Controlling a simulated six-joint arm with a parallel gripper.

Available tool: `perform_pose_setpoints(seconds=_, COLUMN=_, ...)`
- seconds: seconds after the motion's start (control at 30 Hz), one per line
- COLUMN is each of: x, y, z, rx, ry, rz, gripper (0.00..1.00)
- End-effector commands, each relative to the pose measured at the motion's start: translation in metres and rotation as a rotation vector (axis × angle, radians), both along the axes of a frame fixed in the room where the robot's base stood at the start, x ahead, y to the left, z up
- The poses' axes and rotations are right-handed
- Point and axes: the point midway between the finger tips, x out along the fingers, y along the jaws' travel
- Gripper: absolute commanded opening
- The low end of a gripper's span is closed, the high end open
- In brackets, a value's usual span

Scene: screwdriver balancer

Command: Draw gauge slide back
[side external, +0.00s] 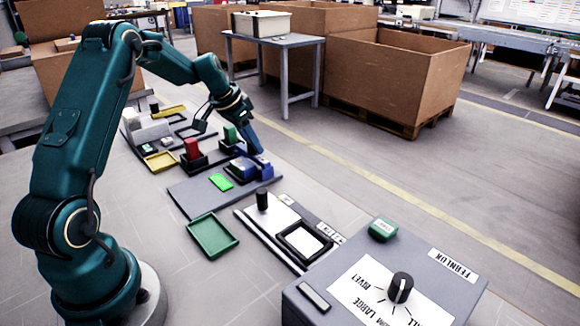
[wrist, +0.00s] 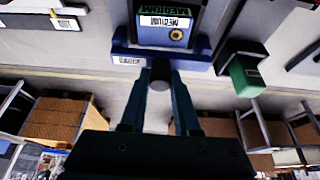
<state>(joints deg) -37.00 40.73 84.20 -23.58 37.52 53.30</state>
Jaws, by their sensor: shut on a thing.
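The gauge slide looks to be the blue part (side external: 243,168) on a grey baseplate (side external: 200,197) in the side view. In the wrist view a blue bar (wrist: 195,62) with a small white label lies in front of a blue block (wrist: 148,35) marked MEDIUM. My gripper (wrist: 160,76) is shut on a dark round knob (wrist: 160,70) at the bar's near edge. In the side view my gripper (side external: 261,158) reaches down to the right end of the blue part, and its fingers hide the knob.
A bright green patch (side external: 221,182) lies on the baseplate. A red block (side external: 192,150) and a green block (side external: 230,134) stand behind. A green tray (side external: 213,236) lies in front. A grey box with a dial (side external: 400,288) stands front right. The floor to the right is clear.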

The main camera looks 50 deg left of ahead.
Motion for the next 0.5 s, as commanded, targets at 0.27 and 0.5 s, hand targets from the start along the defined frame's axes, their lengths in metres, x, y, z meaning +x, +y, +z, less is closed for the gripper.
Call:
perform_pose_setpoints(seconds=0.27, x=-0.016, y=0.002, z=-0.012, rx=-0.001, ry=0.032, rz=-0.005, gripper=0.0)
perform_pose_setpoints(seconds=0.5, x=-0.029, y=0.002, z=-0.012, rx=-0.001, ry=0.032, rz=-0.006, gripper=0.0)
